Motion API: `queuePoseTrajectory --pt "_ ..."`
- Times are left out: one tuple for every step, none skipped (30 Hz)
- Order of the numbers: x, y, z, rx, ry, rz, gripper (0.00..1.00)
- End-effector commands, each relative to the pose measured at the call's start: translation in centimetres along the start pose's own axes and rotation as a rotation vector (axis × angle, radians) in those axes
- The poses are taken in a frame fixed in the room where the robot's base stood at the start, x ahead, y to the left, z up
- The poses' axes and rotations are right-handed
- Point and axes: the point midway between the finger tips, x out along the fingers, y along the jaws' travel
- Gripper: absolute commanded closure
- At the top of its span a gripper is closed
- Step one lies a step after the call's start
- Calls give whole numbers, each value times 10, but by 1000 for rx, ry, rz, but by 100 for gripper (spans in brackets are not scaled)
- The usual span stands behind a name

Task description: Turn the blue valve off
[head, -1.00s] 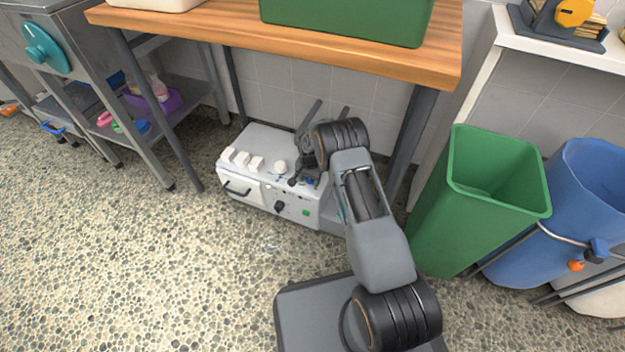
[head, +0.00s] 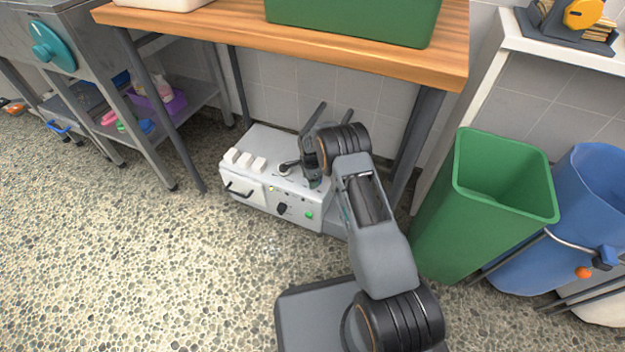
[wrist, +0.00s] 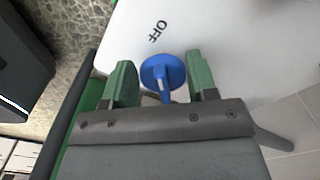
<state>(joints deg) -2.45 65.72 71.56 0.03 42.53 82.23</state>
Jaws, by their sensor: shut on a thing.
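The blue valve (wrist: 155,73) is a round blue knob with a pale pointer line, on a white panel (wrist: 235,45) in the wrist view. The black word OFF (wrist: 159,31) is printed on the panel just above it. The pale line runs from the knob's middle down toward my gripper, away from the word. My gripper (wrist: 162,84) has its two green fingers on either side of the knob, shut on it. In the head view my gripper (head: 303,170) is over the white machine (head: 262,194) under the table, and the valve is hidden there.
The wooden table (head: 290,38) overhangs the machine, with a leg (head: 417,130) close right of my arm. A green bin (head: 470,225) and a blue bin (head: 585,215) stand at the right. A steel shelf unit (head: 190,92) is at the left. Floor in front is clear.

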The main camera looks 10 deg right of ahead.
Motion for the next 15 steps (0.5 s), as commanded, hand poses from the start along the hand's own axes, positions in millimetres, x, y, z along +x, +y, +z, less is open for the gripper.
queuePoseTrajectory --pt "2 3 -4 14 2 9 71" --pt "2 3 -4 20 2 9 71" --pt "2 3 -4 26 2 9 71" --pt "2 3 -4 29 2 9 71" --pt "2 3 -3 32 2 10 71" --pt "2 3 -3 35 2 10 71" --pt "2 3 -3 37 2 10 71" --pt "2 3 -3 39 2 11 71" --pt "2 3 -3 40 2 11 71" --pt "2 3 -3 41 2 11 71" --pt "2 3 -3 41 2 11 71" --pt "2 3 -3 41 2 12 71" --pt "2 3 -3 41 2 12 71" --pt "3 3 -3 41 1 12 71" --pt "3 3 -2 41 1 13 71"
